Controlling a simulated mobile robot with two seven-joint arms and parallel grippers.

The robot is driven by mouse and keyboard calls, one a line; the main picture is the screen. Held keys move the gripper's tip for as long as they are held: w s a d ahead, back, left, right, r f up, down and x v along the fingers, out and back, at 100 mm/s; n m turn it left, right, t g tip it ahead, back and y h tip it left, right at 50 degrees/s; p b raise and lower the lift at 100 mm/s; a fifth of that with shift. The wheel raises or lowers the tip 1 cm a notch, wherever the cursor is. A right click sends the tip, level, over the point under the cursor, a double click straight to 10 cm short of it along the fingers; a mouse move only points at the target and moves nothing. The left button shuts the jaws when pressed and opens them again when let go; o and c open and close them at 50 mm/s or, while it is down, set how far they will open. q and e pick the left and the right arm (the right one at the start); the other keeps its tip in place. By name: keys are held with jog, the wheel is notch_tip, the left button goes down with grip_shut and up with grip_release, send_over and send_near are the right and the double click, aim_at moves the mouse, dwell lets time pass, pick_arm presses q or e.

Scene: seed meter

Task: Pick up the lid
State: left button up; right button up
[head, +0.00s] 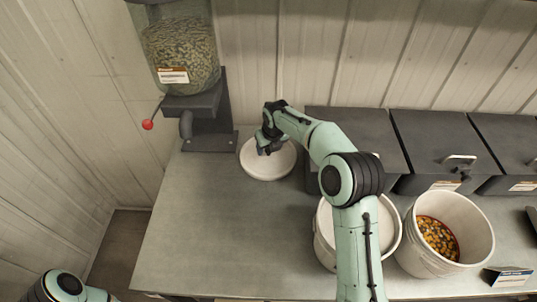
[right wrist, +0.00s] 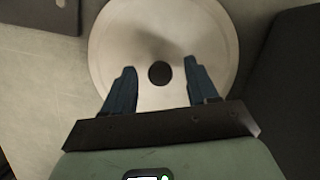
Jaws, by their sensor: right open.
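The lid (head: 268,168) is a round, pale disc lying flat on the counter, below and to the right of the dispenser stand. In the right wrist view the lid (right wrist: 215,45) has a small dark round knob (right wrist: 159,73) at its centre. My right gripper (head: 266,146) is over the lid. In the right wrist view its two fingers (right wrist: 157,82) are open, one on each side of the knob, with gaps to it. Whether the fingers touch the lid cannot be told. Of my left arm only a part shows at the bottom left; its gripper is out of view.
A dispenser of seeds (head: 182,55) with a red-tipped lever (head: 148,125) stands at the back left. Dark bins (head: 440,140) line the back right. A white bucket (head: 322,235) is partly behind my right arm; another bucket (head: 470,215) holds seeds. The counter's left front (head: 220,240) is clear.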

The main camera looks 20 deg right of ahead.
grip_shut()
